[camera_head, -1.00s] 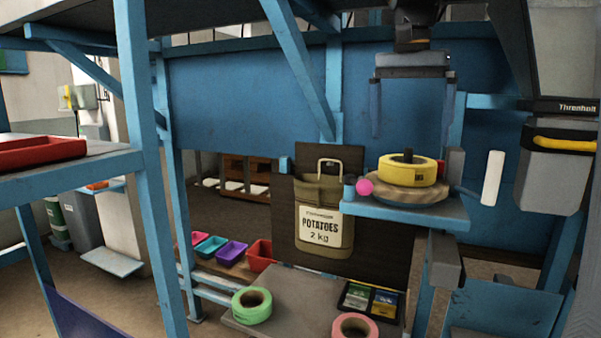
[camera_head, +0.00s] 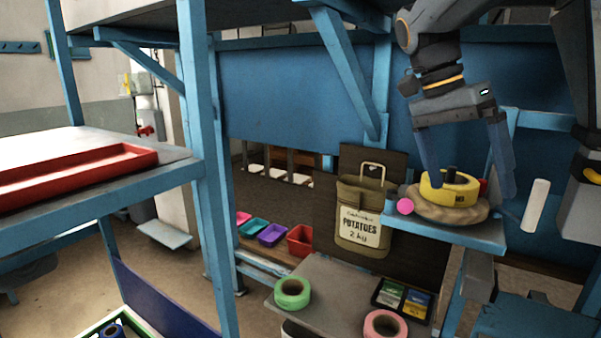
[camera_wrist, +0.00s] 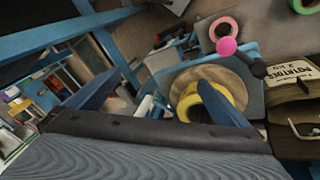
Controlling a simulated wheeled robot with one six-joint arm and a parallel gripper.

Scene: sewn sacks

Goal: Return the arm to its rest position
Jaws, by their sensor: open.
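My gripper (camera_head: 468,178) is open and empty in the head view. Its two blue fingers point down and stand wide apart over the blue shelf (camera_head: 455,235) at the right. I cannot tell the exact gap between fingers and roll.
A pink ball (camera_head: 404,207) sits at the shelf's left end. An olive potato sack (camera_head: 364,222) hangs beside it. Blue posts (camera_head: 205,150) and a shelf with a red tray (camera_head: 80,178) stand at the left. Green (camera_head: 292,292) and pink (camera_head: 385,325) rolls lie on the lower bench.

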